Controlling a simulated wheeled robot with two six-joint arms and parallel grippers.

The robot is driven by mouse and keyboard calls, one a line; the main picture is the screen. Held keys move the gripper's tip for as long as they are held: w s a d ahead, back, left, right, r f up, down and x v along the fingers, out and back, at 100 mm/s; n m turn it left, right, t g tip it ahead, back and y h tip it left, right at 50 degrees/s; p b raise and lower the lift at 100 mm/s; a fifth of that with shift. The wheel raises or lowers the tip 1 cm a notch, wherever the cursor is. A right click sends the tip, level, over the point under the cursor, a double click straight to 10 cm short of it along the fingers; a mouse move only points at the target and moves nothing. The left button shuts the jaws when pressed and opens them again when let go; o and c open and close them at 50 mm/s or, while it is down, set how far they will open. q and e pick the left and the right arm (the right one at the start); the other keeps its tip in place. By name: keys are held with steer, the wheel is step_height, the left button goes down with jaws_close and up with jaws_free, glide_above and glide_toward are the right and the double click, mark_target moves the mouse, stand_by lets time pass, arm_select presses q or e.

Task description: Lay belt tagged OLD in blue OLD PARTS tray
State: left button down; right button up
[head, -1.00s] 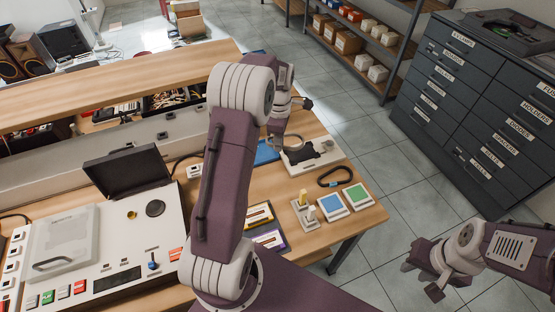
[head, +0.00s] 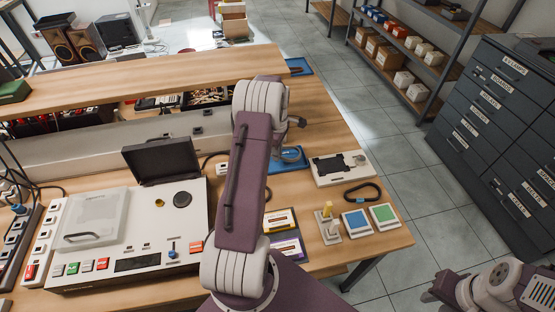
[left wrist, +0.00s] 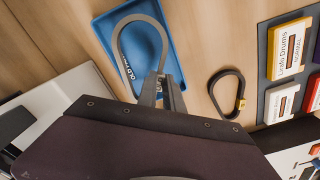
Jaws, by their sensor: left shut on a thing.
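The blue tray (left wrist: 178,30) lies on the bench; its label begins with OLD, the rest is partly covered. It also shows in the head view (head: 288,165), partly behind my left arm. My left gripper (left wrist: 162,92) is shut on a grey belt (left wrist: 121,30), whose loop hangs over the tray. I cannot tell whether the belt touches the tray floor. No tag on this belt is readable. In the head view the left jaws are mostly hidden by my arm. My right gripper (head: 437,291) is at the lower right, partly cut off, away from the bench.
A white device (head: 342,180) lies beside the tray. Blue and green pads (head: 357,222) and a stand (head: 327,236) sit near the bench edge. A hifi deck (head: 75,217) stands left.

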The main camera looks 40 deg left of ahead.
mark_target(277, 166)
arm_select(q)
steer(key=shift+f, duration=2)
steer(key=shift+f, duration=0.1)
steer(key=c, duration=1.5)
jaws_free()
step_height(277, 166, up, 12)
steer(key=shift+r, duration=0.2)
steer(key=s+d+m, duration=0.5)
steer(key=d+m, duration=0.2)
steer(key=d, duration=0.1)
steer(key=s+d+f+m, duration=0.1)
steer(key=s+d+m, duration=0.5)
steer(key=d+m, duration=0.1)
steer(key=s+d+m+t, duration=0.1)
steer(key=s+d+m, duration=0.5)
steer(key=d, duration=0.3)
steer(key=shift+f+m, duration=0.15)
steer(key=shift+m, duration=0.45)
